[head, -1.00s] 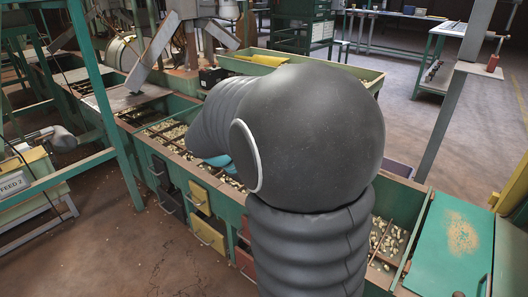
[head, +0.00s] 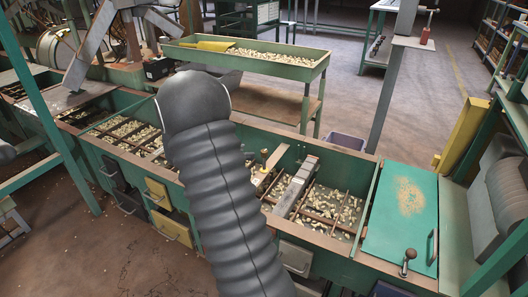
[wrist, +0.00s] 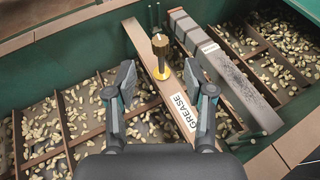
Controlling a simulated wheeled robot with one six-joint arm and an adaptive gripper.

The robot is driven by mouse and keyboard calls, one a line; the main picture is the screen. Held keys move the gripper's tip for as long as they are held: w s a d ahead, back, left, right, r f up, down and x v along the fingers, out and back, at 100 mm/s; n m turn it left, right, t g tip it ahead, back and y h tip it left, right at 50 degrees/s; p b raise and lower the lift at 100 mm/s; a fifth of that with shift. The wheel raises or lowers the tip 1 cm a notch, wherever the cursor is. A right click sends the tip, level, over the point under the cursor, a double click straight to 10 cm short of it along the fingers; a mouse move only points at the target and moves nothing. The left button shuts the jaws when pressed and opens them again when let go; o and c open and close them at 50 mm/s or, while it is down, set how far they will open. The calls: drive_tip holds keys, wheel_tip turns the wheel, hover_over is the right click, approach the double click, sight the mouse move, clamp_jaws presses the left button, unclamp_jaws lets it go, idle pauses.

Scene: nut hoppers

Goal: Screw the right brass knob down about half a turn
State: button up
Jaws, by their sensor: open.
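A brass knob (wrist: 160,52) with a pale, worn top stands upright on a wooden strip labelled GREASE (wrist: 168,82). It also shows in the head view (head: 264,156), just right of my arm. I see only one such knob clearly, so I cannot tell from these views whether it is the right one. My gripper (wrist: 158,82) is open and empty. Its two fingers lie to the left and right of the knob's line, with the knob farther up the picture, apart from both. In the head view my arm hides the gripper.
A long grey bar (wrist: 222,70) lies right of the strip, close to the right finger. Bins with nuts and thin dividers (head: 325,205) lie around. A green lid (head: 405,215) with a black-knobbed lever is at the right. A raised nut tray (head: 270,62) stands behind.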

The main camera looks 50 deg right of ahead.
sight(263, 150)
drive_tip(key=x, duration=0.9)
drive_tip(key=shift+d+f, duration=0.1)
drive_tip(key=shift+d, duration=0.15)
clamp_jaws()
drive_tip(key=shift+m+g, duration=0.3)
drive_tip(key=shift+g, duration=0.1)
drive_tip(key=m+g+y, duration=0.1)
drive_tip(key=m+g, duration=0.1)
drive_tip(key=m+g+y, duration=0.2)
drive_tip(key=m+g, duration=0.1)
drive_tip(key=shift+f+m+g+p, duration=0.1)
drive_tip(key=shift+m+g+p, duration=0.2)
drive_tip(key=shift+p, duration=0.1)
drive_tip(key=m+g+y, duration=0.4)
drive_tip(key=m+y, duration=0.2)
